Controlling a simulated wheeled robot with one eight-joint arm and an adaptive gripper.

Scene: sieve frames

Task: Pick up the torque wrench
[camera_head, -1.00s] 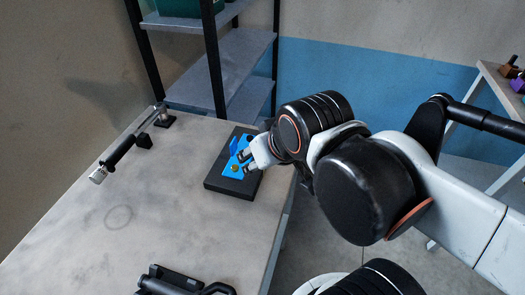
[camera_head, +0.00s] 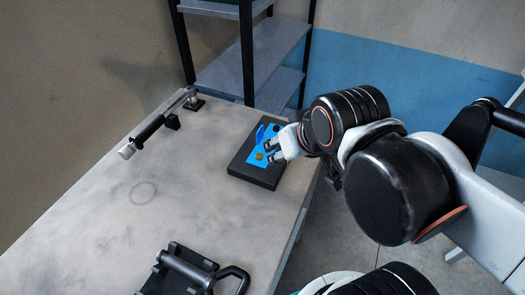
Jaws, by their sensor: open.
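The torque wrench (camera_head: 149,130) appears to be the long tool at the back left of the table. It has a black handle and bright metal ends, and lies slanted, raised on small black supports. My gripper (camera_head: 272,150) is well to its right, over a black block with a blue plate. The gripper's light fingers are open, with their tips at the blue plate and a small brass-coloured round part. I cannot tell whether they touch it. The wrench is apart from the gripper and nothing covers it.
The black block (camera_head: 246,172) sits near the right edge of the grey table (camera_head: 90,220). A black fixture with a bent handle (camera_head: 185,268) lies at the front. A metal shelf (camera_head: 225,72) stands behind. The table's middle is clear.

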